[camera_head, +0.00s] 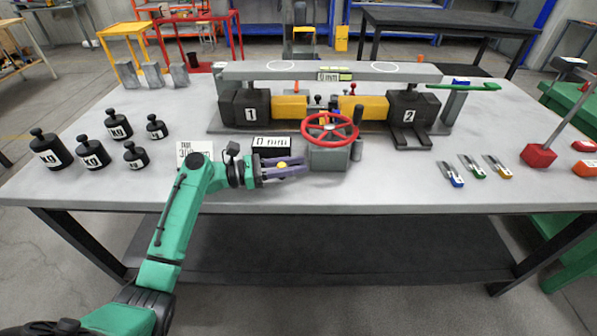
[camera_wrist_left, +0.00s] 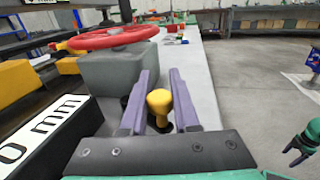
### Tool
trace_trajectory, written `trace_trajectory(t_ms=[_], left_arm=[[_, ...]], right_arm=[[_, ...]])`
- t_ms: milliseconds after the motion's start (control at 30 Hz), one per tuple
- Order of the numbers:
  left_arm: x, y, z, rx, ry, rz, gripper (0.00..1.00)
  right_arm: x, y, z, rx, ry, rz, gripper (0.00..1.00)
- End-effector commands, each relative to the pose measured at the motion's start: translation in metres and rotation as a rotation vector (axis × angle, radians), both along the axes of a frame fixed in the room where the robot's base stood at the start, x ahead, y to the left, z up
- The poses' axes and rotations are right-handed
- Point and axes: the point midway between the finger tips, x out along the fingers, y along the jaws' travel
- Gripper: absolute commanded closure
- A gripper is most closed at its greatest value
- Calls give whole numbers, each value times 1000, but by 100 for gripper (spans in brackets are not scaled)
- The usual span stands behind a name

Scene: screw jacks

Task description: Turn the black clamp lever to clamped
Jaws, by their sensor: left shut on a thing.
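My left gripper (camera_head: 306,169) reaches in from the left, in front of the grey block (camera_head: 328,158) that carries a red handwheel (camera_head: 330,127). Its purple fingers are shut on a yellow knob (camera_head: 283,165). A dark part (camera_wrist_left: 125,102) shows beside the left finger, close to the block. The knob seems to belong to the black clamp lever; most of the lever is hidden. My right gripper (camera_wrist_left: 288,156) shows small at the wrist view's right edge, fingers apart and empty.
A black box with a white label (camera_head: 271,144) stands just behind my left gripper. Black blocks marked 1 (camera_head: 245,108) and 2 (camera_head: 408,114) stand under a grey beam (camera_head: 290,70). Black weights (camera_head: 92,153) stand at left.

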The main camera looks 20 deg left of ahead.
Motion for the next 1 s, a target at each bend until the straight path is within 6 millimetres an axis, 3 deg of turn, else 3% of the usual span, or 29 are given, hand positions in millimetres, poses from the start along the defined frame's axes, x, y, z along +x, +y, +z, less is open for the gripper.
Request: trace_trajectory(t_ms=[300, 900, 933, 1000], left_arm=[[0, 8, -4, 2, 2, -173, 100], [-1, 11, -1, 2, 3, -226, 100], [-1, 11, -1, 2, 3, -226, 67], [-1, 11, -1, 2, 3, -226, 41]], right_arm=[[0, 0, -22, 0, 0, 0, 25], [0, 0, -26, 1, 0, 0, 25], [0, 0, -26, 1, 0, 0, 25], [0, 1, -26, 1, 0, 0, 25]])
